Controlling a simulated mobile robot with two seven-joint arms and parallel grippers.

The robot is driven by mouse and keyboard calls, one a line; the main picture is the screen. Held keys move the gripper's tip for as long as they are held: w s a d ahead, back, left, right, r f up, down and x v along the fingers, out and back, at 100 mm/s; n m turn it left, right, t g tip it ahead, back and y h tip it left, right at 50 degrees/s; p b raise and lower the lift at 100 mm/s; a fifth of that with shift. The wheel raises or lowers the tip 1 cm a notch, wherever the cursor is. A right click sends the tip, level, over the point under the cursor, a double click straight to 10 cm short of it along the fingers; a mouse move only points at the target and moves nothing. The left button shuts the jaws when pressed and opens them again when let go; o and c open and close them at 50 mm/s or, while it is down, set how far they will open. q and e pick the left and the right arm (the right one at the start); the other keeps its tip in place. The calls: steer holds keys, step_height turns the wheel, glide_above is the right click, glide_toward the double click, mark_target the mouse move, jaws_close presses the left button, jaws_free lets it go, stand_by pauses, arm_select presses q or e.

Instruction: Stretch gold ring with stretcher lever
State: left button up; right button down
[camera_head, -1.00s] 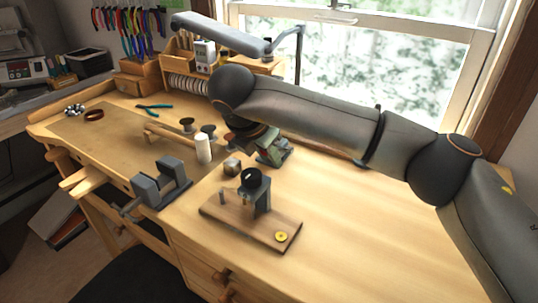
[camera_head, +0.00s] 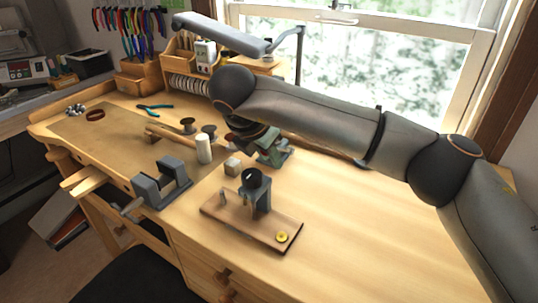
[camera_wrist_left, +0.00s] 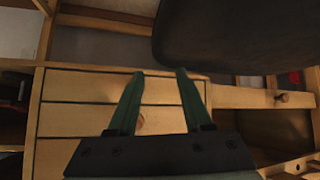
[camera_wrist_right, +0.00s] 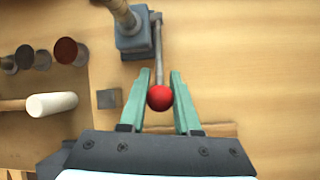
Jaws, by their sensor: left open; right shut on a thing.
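In the right wrist view a lever (camera_wrist_right: 159,50) runs from a grey block stretcher (camera_wrist_right: 134,40) to a red ball knob (camera_wrist_right: 160,98). My right gripper (camera_wrist_right: 170,78) is shut on the lever at its knob end. No ring shows clearly on the stretcher. My left gripper (camera_wrist_left: 160,75) is open and empty before the bench drawers.
A steel cube (camera_head: 232,166) and a white-headed mallet (camera_head: 204,149) lie left of my right gripper. A grey vise (camera_head: 160,187) and a wooden board (camera_head: 225,216) with a grey post (camera_head: 258,190) stand nearer the front.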

steer(key=shift+d, duration=0.2)
steer(key=c, duration=0.8)
jaws_free()
steer(key=shift+w, duration=0.1)
steer(key=shift+o, duration=0.2)
steer(key=shift+a, duration=0.1)
steer(key=shift+a+r, duration=0.1)
steer(key=shift+r, duration=0.25)
steer(key=v, duration=1.1)
steer(key=shift+s+r+b, duration=0.3)
steer(key=shift+a, duration=0.15)
